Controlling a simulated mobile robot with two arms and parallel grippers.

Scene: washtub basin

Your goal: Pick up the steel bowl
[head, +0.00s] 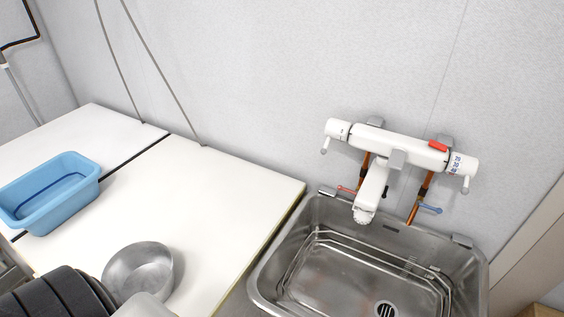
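The steel bowl (138,271) stands upright on the white counter, near its front edge, at the lower left in the head view. It is round with fairly straight sides and looks empty. A dark, ribbed part and a pale grey part of my own body cover the area just in front of it and hide a little of its lower edge. I cannot see the fingers of either gripper in this view.
A blue tub (50,190) sits on the white counter (215,205) to the left. A steel sink (370,255) is on the right, with a white wall-mounted tap (400,150) above it. The counter behind and right of the bowl is clear.

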